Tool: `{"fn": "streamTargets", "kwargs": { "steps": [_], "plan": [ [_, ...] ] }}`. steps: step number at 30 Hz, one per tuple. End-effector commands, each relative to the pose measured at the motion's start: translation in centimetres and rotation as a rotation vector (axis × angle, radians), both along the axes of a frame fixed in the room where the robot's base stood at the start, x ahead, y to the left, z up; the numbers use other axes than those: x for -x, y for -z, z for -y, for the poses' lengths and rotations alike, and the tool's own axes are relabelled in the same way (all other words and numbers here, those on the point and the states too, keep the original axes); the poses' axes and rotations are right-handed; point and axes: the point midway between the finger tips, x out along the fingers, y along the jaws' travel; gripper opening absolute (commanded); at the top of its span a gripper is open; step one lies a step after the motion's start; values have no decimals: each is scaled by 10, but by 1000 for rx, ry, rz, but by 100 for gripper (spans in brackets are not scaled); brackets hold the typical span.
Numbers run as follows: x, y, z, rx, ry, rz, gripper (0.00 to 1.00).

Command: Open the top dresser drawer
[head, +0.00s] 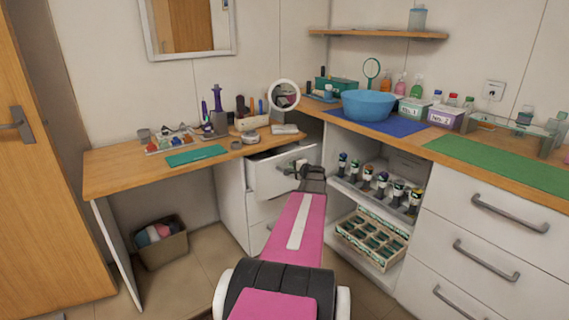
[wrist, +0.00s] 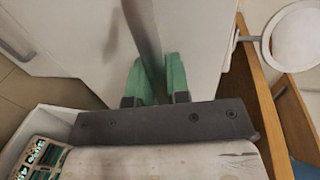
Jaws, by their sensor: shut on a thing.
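The white top dresser drawer (head: 266,179) under the wooden counter stands partly pulled out, with a dark gap showing above its front. My gripper (head: 302,168) is at its grey handle, at the right part of the drawer front. In the wrist view the green fingertips (wrist: 158,82) are closed on the grey bar handle (wrist: 143,30), one on each side. The white drawer front (wrist: 75,40) fills much of the view behind it. The drawer's inside is mostly hidden.
Lower white drawers (head: 262,213) below look shut. To the right, an open shelf (head: 345,186) holds several bottles, with a patterned box (head: 372,240) beneath. A round mirror (head: 284,95) stands on the counter above. A bin (head: 160,243) stands on the floor at left.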

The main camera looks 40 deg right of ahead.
Motion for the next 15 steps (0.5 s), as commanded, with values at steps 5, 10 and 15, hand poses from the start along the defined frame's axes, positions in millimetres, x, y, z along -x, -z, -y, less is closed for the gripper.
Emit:
{"fn": "streamTargets", "kwargs": {
  "steps": [5,10,15],
  "plan": [
    [72,-1,-3,0,4,-2,0],
    [132,-1,-3,-1,4,-2,0],
    [183,-1,-2,0,4,-1,0]
  ]
}}
